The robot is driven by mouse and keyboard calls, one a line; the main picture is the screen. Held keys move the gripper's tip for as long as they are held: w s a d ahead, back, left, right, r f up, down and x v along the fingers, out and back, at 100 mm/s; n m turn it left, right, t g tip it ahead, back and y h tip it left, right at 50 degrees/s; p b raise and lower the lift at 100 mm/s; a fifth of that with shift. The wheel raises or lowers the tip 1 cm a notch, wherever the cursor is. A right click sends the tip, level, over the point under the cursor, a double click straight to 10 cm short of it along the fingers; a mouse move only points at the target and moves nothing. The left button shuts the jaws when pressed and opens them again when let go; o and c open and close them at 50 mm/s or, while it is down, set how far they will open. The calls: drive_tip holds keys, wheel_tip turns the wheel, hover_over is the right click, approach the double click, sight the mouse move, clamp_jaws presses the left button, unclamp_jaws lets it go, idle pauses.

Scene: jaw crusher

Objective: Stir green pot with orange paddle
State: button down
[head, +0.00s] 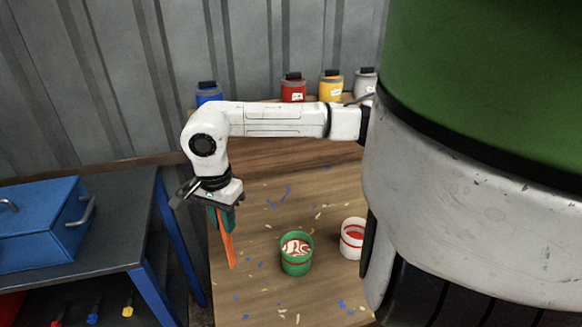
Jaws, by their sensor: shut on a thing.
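The green pot (296,263) stands upright on the wooden table, with red and white swirled contents showing inside. My gripper (221,212) is shut on the orange paddle (228,250) and holds it pointing down, slightly tilted. The paddle is to the left of the green pot, apart from it, near the table's left edge. The paddle's upper part is hidden by the fingers.
Blue, red (293,88), yellow and grey jars line the back. Paint flecks dot the wooden table (262,305). A blue toolbox (38,222) sits on a dark bench at left.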

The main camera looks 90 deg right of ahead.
drive_tip(key=s+d+r+m+p, duration=0.1)
drive_tip(key=s+d+r+m, duration=0.3)
drive_tip(key=s, duration=0.4)
drive_tip(key=s+d+r+m+p, duration=0.1)
drive_tip(key=s+r+m, duration=0.3)
drive_tip(key=s+m, duration=0.3)
wheel_tip(320, 180, down, 14)
drive_tip(key=s+b, duration=0.1)
drive_tip(key=b, duration=1.2)
drive_tip(key=shift+s+f+n, duration=0.2)
drive_tip(key=shift+n, duration=0.1)
drive_tip(key=shift+s+d, duration=0.1)
drive_tip(key=shift+s, duration=0.05)
